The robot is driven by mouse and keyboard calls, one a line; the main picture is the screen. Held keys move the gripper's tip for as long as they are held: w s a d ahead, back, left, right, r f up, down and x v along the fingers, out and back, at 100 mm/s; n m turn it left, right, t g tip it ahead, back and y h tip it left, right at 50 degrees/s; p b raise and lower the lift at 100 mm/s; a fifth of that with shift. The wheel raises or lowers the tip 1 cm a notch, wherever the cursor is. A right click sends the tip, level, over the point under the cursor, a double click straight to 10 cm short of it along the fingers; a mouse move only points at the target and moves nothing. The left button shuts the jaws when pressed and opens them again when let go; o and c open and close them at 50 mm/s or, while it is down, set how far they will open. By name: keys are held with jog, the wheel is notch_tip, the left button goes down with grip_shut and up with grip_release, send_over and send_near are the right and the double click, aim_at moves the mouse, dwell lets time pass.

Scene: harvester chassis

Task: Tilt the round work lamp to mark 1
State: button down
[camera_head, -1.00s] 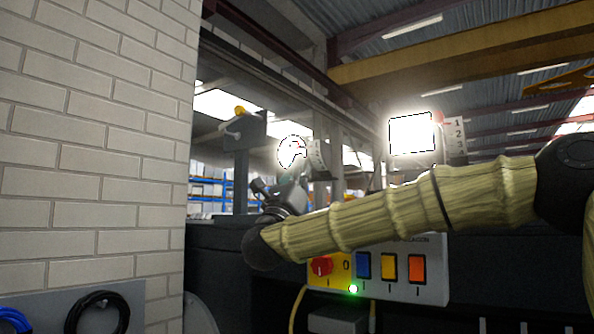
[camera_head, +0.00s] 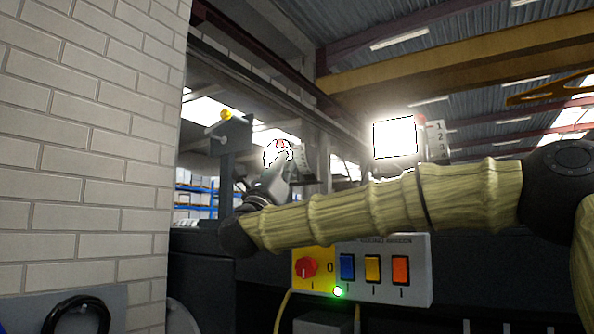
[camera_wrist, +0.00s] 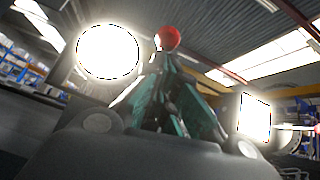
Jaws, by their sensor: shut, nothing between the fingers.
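The round work lamp (camera_head: 270,153) glows white left of centre in the head view. My gripper partly covers its lower right. A pale scale plate (camera_head: 303,162) stands just to its right; its marks are too blurred to read. In the wrist view the round lamp (camera_wrist: 108,51) is at the upper left, beside my fingers. My gripper (camera_wrist: 165,62) is shut and empty, pointing up at a red knob (camera_wrist: 167,38) beside the lamp. The knob shows at the tip of my gripper (camera_head: 281,158) in the head view; I cannot tell whether they touch.
A lit square lamp (camera_head: 395,138) with a plate marked 1, 2, 3 (camera_head: 437,138) stands to the right. A switch panel (camera_head: 420,255) with a red rotary knob and coloured rockers is below my arm. A brick wall (camera_head: 90,150) fills the left. A yellow-topped post (camera_head: 226,125) stands left of the lamp.

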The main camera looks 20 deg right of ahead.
jog(key=shift+a, duration=0.2)
jog(key=shift+s+f, duration=0.1)
jog(key=b+v, duration=0.9)
jog(key=b, duration=0.1)
jog(key=shift+s+a+b, duration=0.3)
jog(key=shift+b, duration=0.1)
jog(key=shift+f, duration=0.15)
